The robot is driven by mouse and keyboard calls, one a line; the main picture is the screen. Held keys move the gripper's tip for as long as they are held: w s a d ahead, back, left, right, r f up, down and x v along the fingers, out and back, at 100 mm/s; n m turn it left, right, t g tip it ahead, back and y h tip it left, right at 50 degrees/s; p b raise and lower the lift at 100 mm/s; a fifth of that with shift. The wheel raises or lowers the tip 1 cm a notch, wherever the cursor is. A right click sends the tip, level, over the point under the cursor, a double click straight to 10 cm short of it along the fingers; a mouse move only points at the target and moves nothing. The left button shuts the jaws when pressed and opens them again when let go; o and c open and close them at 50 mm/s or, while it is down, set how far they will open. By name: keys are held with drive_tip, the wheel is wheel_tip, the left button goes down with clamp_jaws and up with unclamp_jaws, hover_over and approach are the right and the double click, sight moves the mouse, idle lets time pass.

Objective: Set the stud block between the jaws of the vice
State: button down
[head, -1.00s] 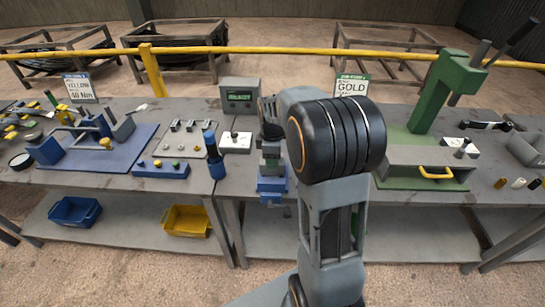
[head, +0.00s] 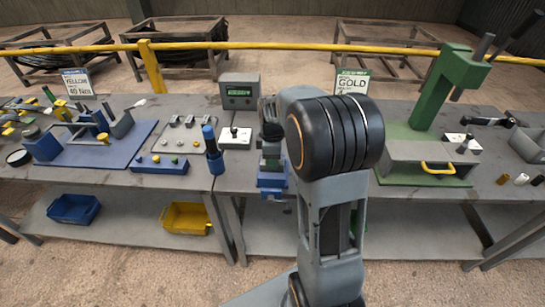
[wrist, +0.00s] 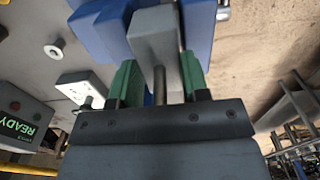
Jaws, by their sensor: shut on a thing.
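My gripper (wrist: 158,88) is shut on the stud block (wrist: 155,40), a light grey piece between its green fingers in the wrist view. A thin brownish stud (wrist: 160,86) shows between the fingers. The blue vice (wrist: 98,28) lies just beyond the block, with blue parts on both sides of it in the picture. In the head view the vice (head: 272,181) stands at the bench's front edge, below my gripper, partly hidden by my arm. I cannot tell whether the block touches the jaws.
A control box with a green display (head: 240,93) and a white switch plate (head: 236,137) stand behind and left of the vice. A blue fixture board (head: 140,135) is farther left. A green press (head: 437,90) stands to the right.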

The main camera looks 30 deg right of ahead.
drive_tip(key=shift+f, duration=0.4)
drive_tip(key=shift+c, duration=0.3)
unclamp_jaws()
idle(0.5)
drive_tip(key=shift+r, duration=0.1)
drive_tip(key=shift+r+p, duration=2.5)
drive_tip(key=shift+r, duration=0.9)
